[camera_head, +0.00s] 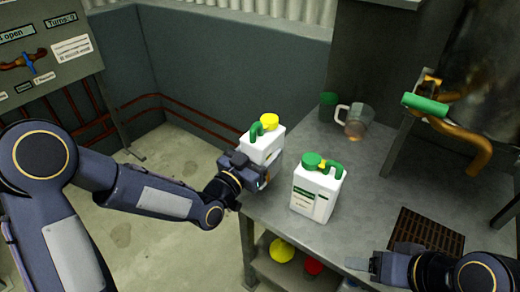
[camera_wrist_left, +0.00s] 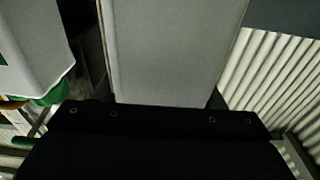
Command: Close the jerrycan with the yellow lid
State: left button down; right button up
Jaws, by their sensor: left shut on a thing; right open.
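A white jerrycan (camera_head: 264,147) with a green handle (camera_head: 256,131) is at the left edge of the table in the head view. A yellow lid (camera_head: 269,121) shows at its top; whether it is fully seated is too small to tell. My left gripper (camera_head: 262,177) is shut on this jerrycan, low on its near side, and hides its bottom. A pale flat face, likely this jerrycan (camera_wrist_left: 175,50), fills the middle of the left wrist view. A second white jerrycan (camera_head: 312,200) with a green lid (camera_head: 312,160) stands upright to the right. My right gripper (camera_head: 360,268) is open at the table's front.
The grey table (camera_head: 370,185) is clear between the second jerrycan and the dark grate (camera_head: 428,232). A clear jug (camera_head: 354,122) and a green container (camera_head: 328,105) stand behind. A green-handled pipe (camera_head: 425,104) juts in at right. Yellow (camera_head: 282,250) and red (camera_head: 313,266) round things lie on the lower shelf.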

pick_arm(q)
jog(key=shift+w+d+f, duration=0.1)
jog(key=shift+w+f, duration=0.05)
jog(key=shift+f, duration=1.5)
jog(key=shift+f+b, duration=0.15)
jog(key=shift+b, duration=0.25)
jog(key=shift+c, duration=1.6)
grip_release()
jog(key=shift+f, duration=0.1)
